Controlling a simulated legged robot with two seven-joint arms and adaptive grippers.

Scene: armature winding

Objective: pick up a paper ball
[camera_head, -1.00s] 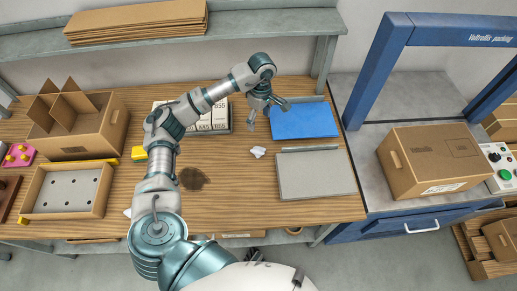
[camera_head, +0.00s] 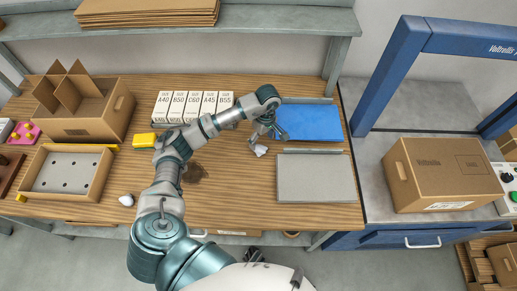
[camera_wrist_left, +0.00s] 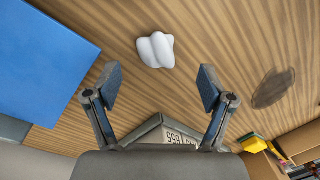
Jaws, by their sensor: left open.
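A crumpled white paper ball (camera_head: 261,150) lies on the wooden table, left of the grey board. In the left wrist view the paper ball (camera_wrist_left: 155,50) lies beyond the fingertips, roughly centred between them and apart from both. My left gripper (camera_head: 267,136) is open and empty, above the table just beside the ball in the head view; its two spread fingers show in the left wrist view (camera_wrist_left: 160,88). A second white crumpled lump (camera_head: 126,200) lies at the table's front left, near my arm. My right gripper is not in view.
A blue tray (camera_head: 312,122) and a grey board (camera_head: 316,178) lie right of the ball. White labelled boxes (camera_head: 191,105) stand behind my arm. A yellow item (camera_head: 144,140), a dark stain (camera_head: 195,173) and cardboard boxes (camera_head: 97,127) are to the left.

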